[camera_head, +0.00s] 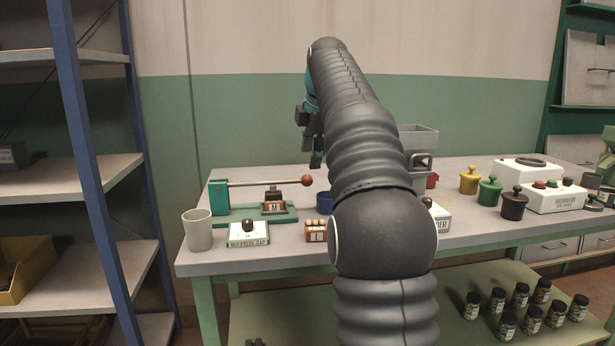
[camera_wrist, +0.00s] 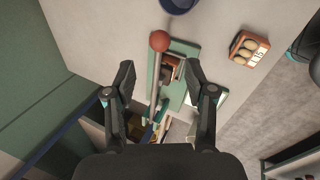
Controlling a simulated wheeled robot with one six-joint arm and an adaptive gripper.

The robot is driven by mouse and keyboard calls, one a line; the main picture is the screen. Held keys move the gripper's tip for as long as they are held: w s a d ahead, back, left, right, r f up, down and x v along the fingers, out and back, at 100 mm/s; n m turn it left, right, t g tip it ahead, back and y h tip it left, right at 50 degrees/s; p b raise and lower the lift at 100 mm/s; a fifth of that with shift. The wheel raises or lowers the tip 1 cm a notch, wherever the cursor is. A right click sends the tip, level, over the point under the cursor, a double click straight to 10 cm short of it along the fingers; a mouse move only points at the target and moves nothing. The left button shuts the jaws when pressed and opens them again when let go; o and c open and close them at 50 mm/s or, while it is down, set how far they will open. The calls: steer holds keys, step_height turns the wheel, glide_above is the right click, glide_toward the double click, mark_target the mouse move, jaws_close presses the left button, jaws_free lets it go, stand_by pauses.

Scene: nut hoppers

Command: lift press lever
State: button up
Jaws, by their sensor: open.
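The green press (camera_head: 253,211) stands on the left part of the table. Its grey lever (camera_head: 258,183) lies about level, with a red ball knob (camera_head: 307,180) at its right end. A small box marked M (camera_head: 274,206) sits on the press base under the lever. My gripper (camera_head: 316,160) hangs above the table near the knob, pointing down. In the wrist view my gripper (camera_wrist: 166,82) is open and empty. The press lever (camera_wrist: 155,80) runs between its two fingers, below them, with the red knob (camera_wrist: 159,41) just beyond the tips. I see no contact.
A grey cup (camera_head: 198,230), a white "nut press gap" box (camera_head: 248,234) and a small brown tray of nuts (camera_head: 316,231) stand near the front edge. A blue bowl (camera_head: 324,202) is right of the press. Yellow, green and black weights (camera_head: 489,191) stand farther right.

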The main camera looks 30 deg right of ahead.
mark_target(307, 176)
steer(key=b+x, duration=0.1)
steer(key=x, duration=0.6)
steer(key=shift+w+f, duration=0.1)
steer(key=shift+f, duration=0.15)
jaws_close()
